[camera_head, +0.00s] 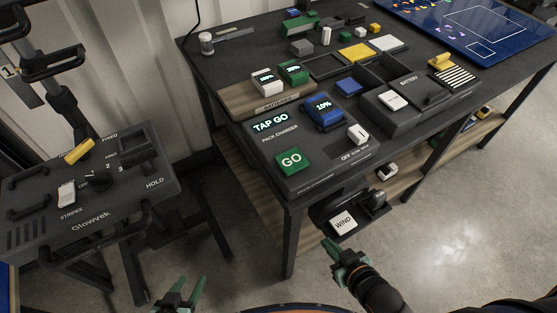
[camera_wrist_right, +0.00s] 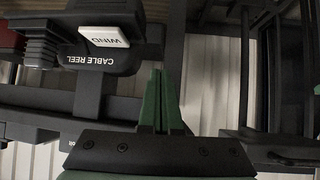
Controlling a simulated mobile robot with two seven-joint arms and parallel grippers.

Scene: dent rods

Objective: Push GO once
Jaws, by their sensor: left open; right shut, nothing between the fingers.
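The green GO button (camera_head: 291,161) sits on the dark pack charger (camera_head: 306,181) at the table's front corner. The charger's display (camera_head: 270,124) reads "TAP GO". A blue battery showing 10% (camera_head: 322,109) sits on the charger. A white rocker switch (camera_head: 358,134) marked OFF is at its right. My right gripper (camera_head: 332,246) is shut and empty, below the table and apart from the button; its green fingers (camera_wrist_right: 161,103) are together in the right wrist view. My left gripper (camera_head: 188,290) is open and empty at the bottom left, away from the charger.
A cable reel with a white WIND key (camera_head: 343,223) hangs under the table; the key also shows in the right wrist view (camera_wrist_right: 104,37). A Glowek console (camera_head: 120,192) stands at left. White and green batteries (camera_head: 267,82) lie behind the charger. Open floor is at right.

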